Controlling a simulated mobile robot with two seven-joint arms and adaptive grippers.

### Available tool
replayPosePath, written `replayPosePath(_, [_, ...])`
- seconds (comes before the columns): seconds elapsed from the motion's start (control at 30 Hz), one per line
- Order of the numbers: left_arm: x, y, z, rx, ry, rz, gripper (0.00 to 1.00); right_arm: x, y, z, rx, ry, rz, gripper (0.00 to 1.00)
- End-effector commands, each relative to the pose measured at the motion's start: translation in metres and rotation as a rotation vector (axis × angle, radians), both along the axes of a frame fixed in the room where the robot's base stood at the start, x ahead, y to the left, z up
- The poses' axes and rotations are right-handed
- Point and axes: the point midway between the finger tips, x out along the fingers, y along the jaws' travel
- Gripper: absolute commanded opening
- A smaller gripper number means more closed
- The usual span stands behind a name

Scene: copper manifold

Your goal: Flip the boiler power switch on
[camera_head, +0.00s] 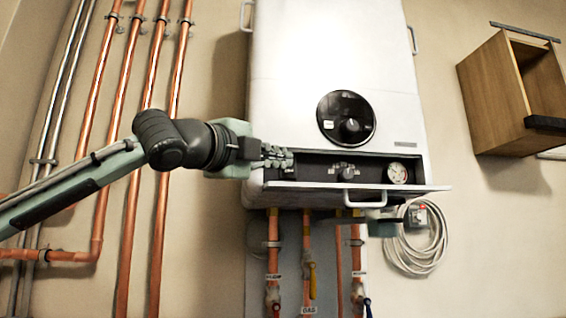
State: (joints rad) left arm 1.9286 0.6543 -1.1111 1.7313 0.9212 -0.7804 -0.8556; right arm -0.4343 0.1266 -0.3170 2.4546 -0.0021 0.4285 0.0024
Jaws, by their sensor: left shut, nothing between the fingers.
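The white boiler (290,60) hangs on the wall, with a black round control dial (346,117) on its front. Its lower flap (330,186) is folded out, baring a dark recess with a knob (347,173) and a round gauge (397,173). My left gripper (278,158) is shut and empty at the left end of this recess. It hides that part of the panel, and I cannot tell whether it touches anything there. My right gripper is not in view.
Several copper pipes (119,160) run up the wall at left, behind my left arm. Valved pipes (272,250) hang below the boiler. A coiled white cable (416,248) hangs at lower right. An open wooden cabinet (492,95) is at right. The wall at lower right is clear.

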Motion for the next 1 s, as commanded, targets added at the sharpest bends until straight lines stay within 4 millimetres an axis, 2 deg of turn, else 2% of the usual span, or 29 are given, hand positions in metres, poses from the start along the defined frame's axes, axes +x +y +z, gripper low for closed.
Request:
replayPosePath(0.1, [0.02,-0.015,0.003,0.0,0.001,0.0,0.0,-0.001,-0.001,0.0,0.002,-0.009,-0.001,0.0])
replayPosePath(0.2, [0.036,-0.009,0.008,-0.003,0.0,0.003,0.0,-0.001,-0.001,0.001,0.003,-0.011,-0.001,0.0])
replayPosePath(0.4, [0.054,-0.006,0.01,-0.001,0.001,0.0,0.0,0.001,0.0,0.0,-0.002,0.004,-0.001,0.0])
replayPosePath(0.87, [0.057,-0.005,0.012,-0.001,0.002,0.0,0.0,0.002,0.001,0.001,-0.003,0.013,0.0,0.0])
replayPosePath(1.0, [0.059,-0.004,0.015,-0.004,0.016,0.0,0.0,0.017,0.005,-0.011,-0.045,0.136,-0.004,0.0])
